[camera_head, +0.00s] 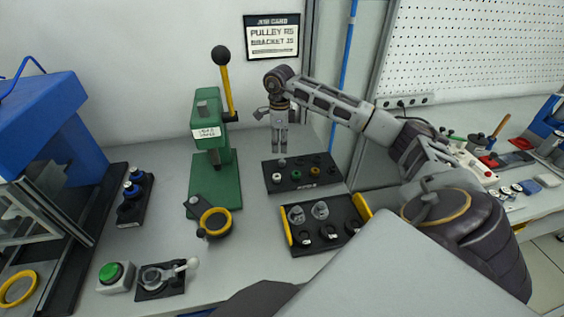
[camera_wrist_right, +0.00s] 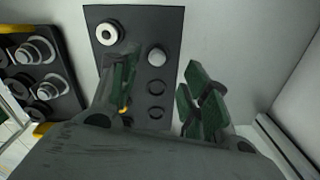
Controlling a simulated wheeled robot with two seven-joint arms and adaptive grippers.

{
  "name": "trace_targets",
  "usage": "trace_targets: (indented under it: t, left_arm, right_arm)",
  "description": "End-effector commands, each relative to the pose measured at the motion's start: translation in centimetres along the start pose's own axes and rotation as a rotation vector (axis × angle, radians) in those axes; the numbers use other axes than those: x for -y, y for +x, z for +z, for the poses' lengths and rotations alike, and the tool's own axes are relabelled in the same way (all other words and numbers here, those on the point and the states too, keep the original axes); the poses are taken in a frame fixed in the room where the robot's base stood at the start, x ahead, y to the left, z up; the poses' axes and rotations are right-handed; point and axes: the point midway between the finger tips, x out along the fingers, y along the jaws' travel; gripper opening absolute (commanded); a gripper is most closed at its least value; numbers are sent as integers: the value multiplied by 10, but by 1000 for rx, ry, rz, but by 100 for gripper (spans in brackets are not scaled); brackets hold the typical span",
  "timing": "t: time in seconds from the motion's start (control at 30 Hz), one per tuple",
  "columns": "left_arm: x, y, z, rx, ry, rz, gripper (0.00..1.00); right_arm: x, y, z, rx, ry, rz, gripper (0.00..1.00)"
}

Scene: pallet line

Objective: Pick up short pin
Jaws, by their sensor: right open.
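My right gripper (camera_head: 279,148) is open and points down over the back left part of a black holder (camera_head: 304,185). In the right wrist view the spread fingers (camera_wrist_right: 160,88) have green pads, with nothing held between them. A small pale round-topped piece (camera_wrist_right: 156,55), which looks like the short pin, stands in the holder beyond the gap between the fingers. It also shows just below the gripper in the head view (camera_head: 281,162). A white ring (camera_wrist_right: 107,33) sits beside it. The left finger partly hides a yellow piece (camera_wrist_right: 124,108). My left gripper is not in view.
A black tray with yellow handles (camera_head: 325,246) holds grey stepped parts in front of the holder. A green lever press (camera_head: 212,150) stands left of the gripper. The wall is close behind. A green button box (camera_head: 115,276) is at front left.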

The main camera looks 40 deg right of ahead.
Motion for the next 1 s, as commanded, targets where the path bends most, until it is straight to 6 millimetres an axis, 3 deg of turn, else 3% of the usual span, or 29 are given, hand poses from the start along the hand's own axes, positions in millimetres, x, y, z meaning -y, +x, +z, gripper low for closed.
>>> trace_targets:
  t: [0.2, 0.73, 1.0]
  left_arm:
    - [0, 0, -1, -1, 0, 1, 40]
    - [0, -1, 0, 0, 0, 1, 40]
    - [-1, -4, 0, 0, 0, 1, 40]
  right_arm:
    - [0, 21, 0, 0, 0, 2, 47]
    - [0, 27, 0, 0, 0, 1, 47]
    - [-2, 45, -4, -1, -1, 2, 47]
